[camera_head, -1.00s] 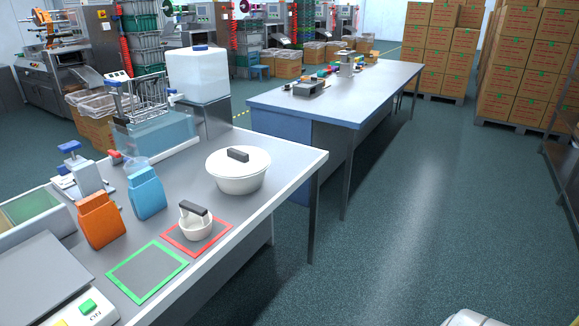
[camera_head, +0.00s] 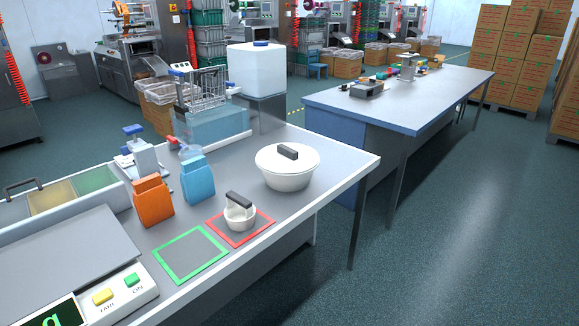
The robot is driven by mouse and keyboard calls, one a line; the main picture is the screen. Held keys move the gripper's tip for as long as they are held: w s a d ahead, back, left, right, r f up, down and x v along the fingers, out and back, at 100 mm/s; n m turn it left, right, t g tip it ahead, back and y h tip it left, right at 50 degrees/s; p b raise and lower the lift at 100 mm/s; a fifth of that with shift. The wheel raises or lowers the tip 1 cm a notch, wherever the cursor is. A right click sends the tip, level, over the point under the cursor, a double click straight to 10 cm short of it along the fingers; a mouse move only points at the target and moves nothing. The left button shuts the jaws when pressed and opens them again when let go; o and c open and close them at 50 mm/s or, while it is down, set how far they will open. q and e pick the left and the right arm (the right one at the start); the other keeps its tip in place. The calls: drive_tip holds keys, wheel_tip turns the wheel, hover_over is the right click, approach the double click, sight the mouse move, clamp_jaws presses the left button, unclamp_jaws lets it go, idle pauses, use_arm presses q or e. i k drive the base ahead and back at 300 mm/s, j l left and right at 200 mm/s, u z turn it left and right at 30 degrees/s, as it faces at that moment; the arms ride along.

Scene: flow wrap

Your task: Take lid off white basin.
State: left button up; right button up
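The white basin (camera_head: 288,180) stands upright on the grey table towards its far right end. Its white lid (camera_head: 270,158) sits on top, with a dark block handle (camera_head: 288,151) in the middle. A smaller white pot (camera_head: 240,216) with a dark handle stands inside the red square outline, nearer to me. Neither of my grippers shows in the head view, so whether they are open or shut is hidden.
The table (camera_head: 333,183) also holds an orange pouch (camera_head: 153,201), a blue pouch (camera_head: 198,180), a green square outline (camera_head: 190,255) and a scale (camera_head: 65,262). A second table (camera_head: 440,88) stands behind. Open floor lies at the right.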

sight(280, 158)
drive_tip(key=i+l+u, duration=0.1)
drive_tip(key=i+l, duration=0.15)
drive_tip(key=i+l+u, duration=0.15)
drive_tip(key=l, duration=0.3)
drive_tip(key=i+l+u, duration=0.1)
drive_tip(key=i+l, duration=0.2)
drive_tip(key=i+l+u, duration=0.1)
drive_tip(key=l, duration=0.4)
drive_tip(key=i, duration=0.05)
